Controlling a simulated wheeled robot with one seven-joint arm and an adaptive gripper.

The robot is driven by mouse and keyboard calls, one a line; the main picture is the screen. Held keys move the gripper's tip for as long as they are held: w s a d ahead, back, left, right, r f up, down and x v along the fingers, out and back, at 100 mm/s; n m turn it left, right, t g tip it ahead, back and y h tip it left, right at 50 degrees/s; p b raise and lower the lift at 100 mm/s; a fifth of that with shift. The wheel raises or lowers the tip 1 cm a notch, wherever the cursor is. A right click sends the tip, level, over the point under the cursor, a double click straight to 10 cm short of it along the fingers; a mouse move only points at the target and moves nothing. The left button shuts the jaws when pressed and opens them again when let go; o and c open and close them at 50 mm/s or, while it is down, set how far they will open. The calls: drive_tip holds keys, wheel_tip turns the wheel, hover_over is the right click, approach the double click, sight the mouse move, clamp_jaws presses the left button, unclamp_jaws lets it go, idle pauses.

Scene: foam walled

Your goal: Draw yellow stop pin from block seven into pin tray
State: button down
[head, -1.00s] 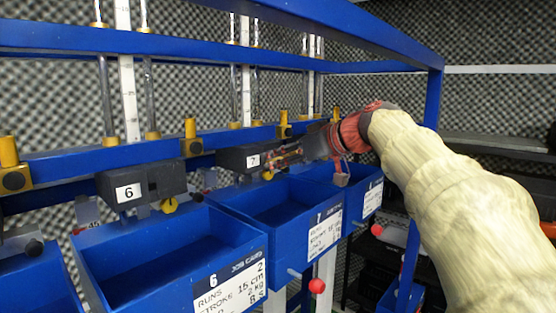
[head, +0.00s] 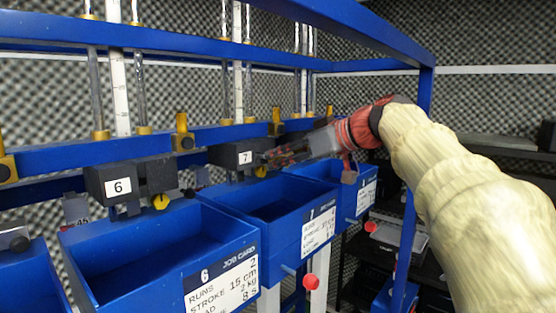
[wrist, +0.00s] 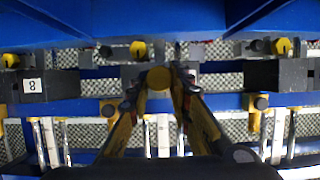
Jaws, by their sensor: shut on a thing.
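My gripper (wrist: 160,92) is shut on a yellow round-headed stop pin (wrist: 158,78) in the wrist view. The pin is at the front of block seven (wrist: 130,75), a dark block that also shows in the head view (head: 232,156) with a white 7 label. I cannot tell how far the pin sits in the block. I cannot identify the pin tray with certainty.
A blue bin (head: 262,218) with job card 7 hangs below block seven, with a red-ended rod (head: 310,281) in front. Block six (head: 120,184) and its bin (head: 228,258) are left. A blue upright (head: 418,150) stands beside my arm. A grey flat surface (head: 402,236) is lower right.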

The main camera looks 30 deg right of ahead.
drive_tip(key=s+d+b, duration=0.3)
drive_tip(key=s+b, duration=0.1)
drive_tip(key=s, duration=0.5)
drive_tip(key=shift+s+d, duration=0.15)
drive_tip(key=shift+d, duration=0.25)
idle(1.5)
idle(0.5)
